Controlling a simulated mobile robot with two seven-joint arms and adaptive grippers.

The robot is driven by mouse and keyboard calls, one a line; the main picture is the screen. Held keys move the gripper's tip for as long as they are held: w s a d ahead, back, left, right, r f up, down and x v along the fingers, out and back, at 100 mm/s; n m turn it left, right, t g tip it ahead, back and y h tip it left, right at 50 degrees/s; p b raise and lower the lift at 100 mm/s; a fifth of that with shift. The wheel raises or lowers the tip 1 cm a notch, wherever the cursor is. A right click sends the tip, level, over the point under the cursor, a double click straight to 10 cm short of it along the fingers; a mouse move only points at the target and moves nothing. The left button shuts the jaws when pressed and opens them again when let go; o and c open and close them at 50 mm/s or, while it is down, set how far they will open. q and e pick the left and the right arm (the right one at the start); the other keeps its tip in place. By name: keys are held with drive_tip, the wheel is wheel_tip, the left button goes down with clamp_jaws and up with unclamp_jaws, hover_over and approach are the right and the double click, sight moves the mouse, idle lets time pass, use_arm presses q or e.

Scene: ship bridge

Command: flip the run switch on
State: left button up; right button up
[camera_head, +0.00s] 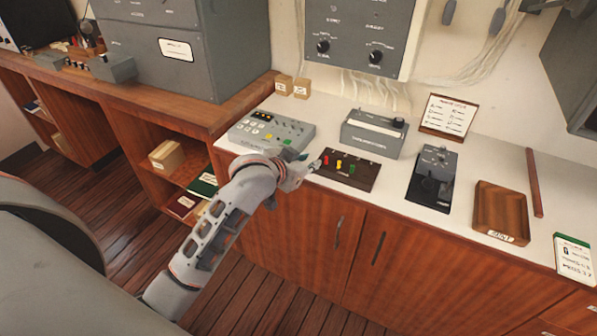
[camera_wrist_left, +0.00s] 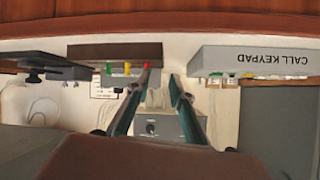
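A dark switch board (camera_head: 346,170) with a red switch (camera_head: 326,160), a yellow switch (camera_head: 339,165) and a green switch (camera_head: 352,169) lies on the white counter. Which one is labelled run is too small to read. In the upside-down left wrist view the board (camera_wrist_left: 90,52) shows edge-on, with its green (camera_wrist_left: 109,68), yellow (camera_wrist_left: 127,68) and red (camera_wrist_left: 147,66) switches. My left gripper (camera_head: 302,163) is just left of the board, near the red switch. Its fingers (camera_wrist_left: 160,76) are apart with nothing between them; one tip overlaps the red switch in that view. My right gripper is out of view.
A grey call keypad (camera_head: 272,131) sits left of the board, close to my left gripper. A grey box (camera_head: 373,133) stands behind it. A black lever unit (camera_head: 433,178) and a wooden tray (camera_head: 501,211) are to the right. Cabinet doors (camera_head: 300,235) drop below the counter's front edge.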

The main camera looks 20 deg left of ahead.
use_arm(q)
drive_tip(key=shift+s+a+f, duration=0.15)
drive_tip(key=shift+s+f, duration=0.1)
drive_tip(key=shift+s, duration=0.25)
drive_tip(key=shift+s+a+f, duration=0.1)
drive_tip(key=shift+s+f, duration=0.15)
drive_tip(key=shift+s, duration=0.25)
drive_tip(key=s+d+f+g, duration=0.1)
drive_tip(key=s+d+f, duration=0.1)
drive_tip(key=s+f, duration=1)
drive_tip(key=s+d+f, duration=0.2)
drive_tip(key=s+f, duration=1)
drive_tip(key=s, duration=0.4)
drive_tip(key=shift+m+g+h, duration=0.3)
drive_tip(key=shift+g, duration=0.1)
drive_tip(key=shift+d, duration=0.1)
